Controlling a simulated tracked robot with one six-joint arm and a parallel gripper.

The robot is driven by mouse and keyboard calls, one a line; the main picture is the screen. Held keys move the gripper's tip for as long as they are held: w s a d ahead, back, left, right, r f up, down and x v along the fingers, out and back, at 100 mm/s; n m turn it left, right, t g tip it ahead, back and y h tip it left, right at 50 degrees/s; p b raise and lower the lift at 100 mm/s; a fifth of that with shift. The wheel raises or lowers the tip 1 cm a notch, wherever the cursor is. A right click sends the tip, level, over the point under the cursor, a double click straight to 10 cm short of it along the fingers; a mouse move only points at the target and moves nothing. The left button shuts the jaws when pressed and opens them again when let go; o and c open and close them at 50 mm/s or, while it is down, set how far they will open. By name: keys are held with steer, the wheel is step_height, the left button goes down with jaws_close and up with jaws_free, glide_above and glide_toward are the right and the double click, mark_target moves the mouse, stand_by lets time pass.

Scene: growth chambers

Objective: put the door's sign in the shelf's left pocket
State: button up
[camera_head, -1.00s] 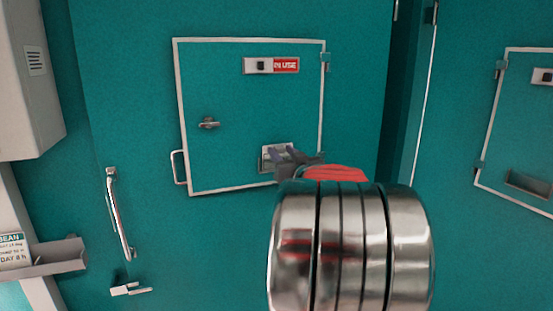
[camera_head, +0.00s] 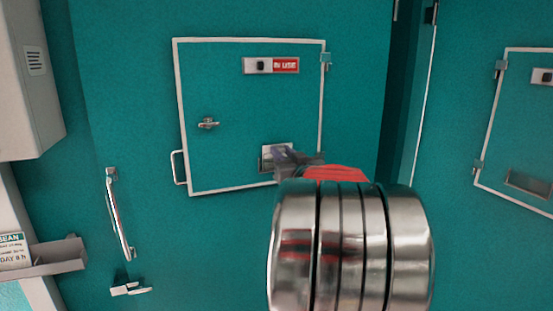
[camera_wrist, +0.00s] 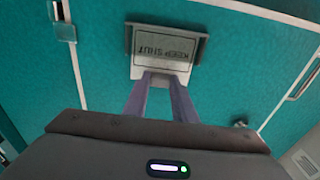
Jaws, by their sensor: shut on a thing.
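The door's sign (camera_wrist: 165,54) is a small pale plate reading KEEP SHUT, upside down in the wrist view. It sits in a dark grey holder (camera_wrist: 128,38) low on the door's framed hatch. The sign also shows in the head view (camera_head: 272,154), partly covered by my gripper. My gripper (camera_wrist: 165,76) is shut on the sign's near edge, with a finger at each side. In the head view my gripper (camera_head: 287,157) is mostly hidden behind my wrist.
The hatch (camera_head: 235,100) has a small knob (camera_head: 208,123) and an IN USE slider (camera_head: 271,65). A long handle (camera_head: 118,215) is at left. A grey tray (camera_head: 60,258) with a printed card (camera_head: 12,250) juts out at lower left. Another hatch (camera_head: 520,130) is at right.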

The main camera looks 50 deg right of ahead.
steer(key=shift+s+r, duration=0.1)
steer(key=shift+r, duration=0.25)
stand_by(0.4)
steer(key=shift+r, duration=0.15)
steer(key=shift+r, duration=0.35)
steer(key=shift+r, duration=0.7)
steer(key=shift+r, duration=1.05)
steer(key=shift+r, duration=0.45)
stand_by(0.4)
stand_by(0.4)
steer(key=v, duration=1)
stand_by(1.0)
stand_by(0.9)
